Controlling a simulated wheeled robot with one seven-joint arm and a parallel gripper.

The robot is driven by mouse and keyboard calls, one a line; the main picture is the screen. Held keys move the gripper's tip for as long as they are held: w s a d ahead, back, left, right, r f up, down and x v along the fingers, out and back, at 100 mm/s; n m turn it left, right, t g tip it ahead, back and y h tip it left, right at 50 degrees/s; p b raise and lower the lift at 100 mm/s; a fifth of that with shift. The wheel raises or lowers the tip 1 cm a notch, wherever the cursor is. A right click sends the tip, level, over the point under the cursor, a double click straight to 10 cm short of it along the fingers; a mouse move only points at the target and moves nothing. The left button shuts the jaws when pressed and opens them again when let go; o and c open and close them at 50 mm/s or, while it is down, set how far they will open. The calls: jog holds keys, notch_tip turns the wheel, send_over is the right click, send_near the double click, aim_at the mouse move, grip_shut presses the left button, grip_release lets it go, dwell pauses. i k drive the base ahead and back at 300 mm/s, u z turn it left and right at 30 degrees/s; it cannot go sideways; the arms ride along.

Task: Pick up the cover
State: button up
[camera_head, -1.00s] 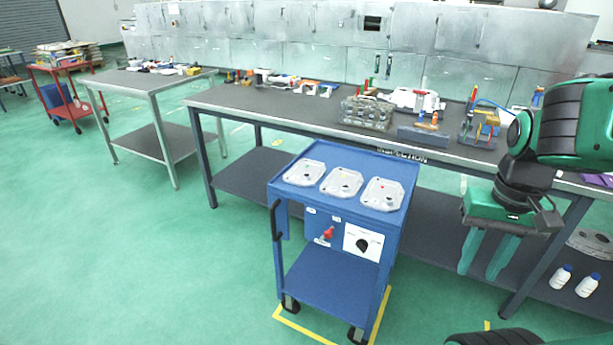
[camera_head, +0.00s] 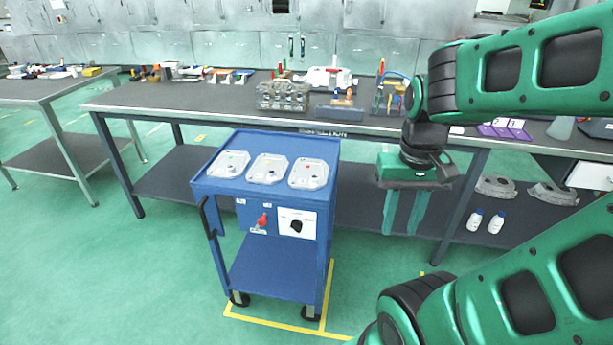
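Three flat light-grey cast covers lie in a row on top of the blue cart: a left cover (camera_head: 229,164), a middle cover (camera_head: 270,168) and a right cover (camera_head: 308,173). My gripper (camera_head: 403,229) hangs to the right of the cart, fingers pointing down in front of the bench. Its two green fingers are apart with nothing between them.
The blue cart (camera_head: 275,277) stands before the long dark bench (camera_head: 210,97), inside yellow floor marking. A grey casting (camera_head: 284,96) and tools stand on the bench. White bottles (camera_head: 476,218) and grey castings (camera_head: 495,187) rest on its lower shelf. Green floor at the left is clear.

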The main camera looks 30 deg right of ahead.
aim_at(309, 174)
jog(key=z, duration=1.85)
jog(key=k, duration=0.85)
jog(key=u, duration=1.1)
jog(key=i, duration=1)
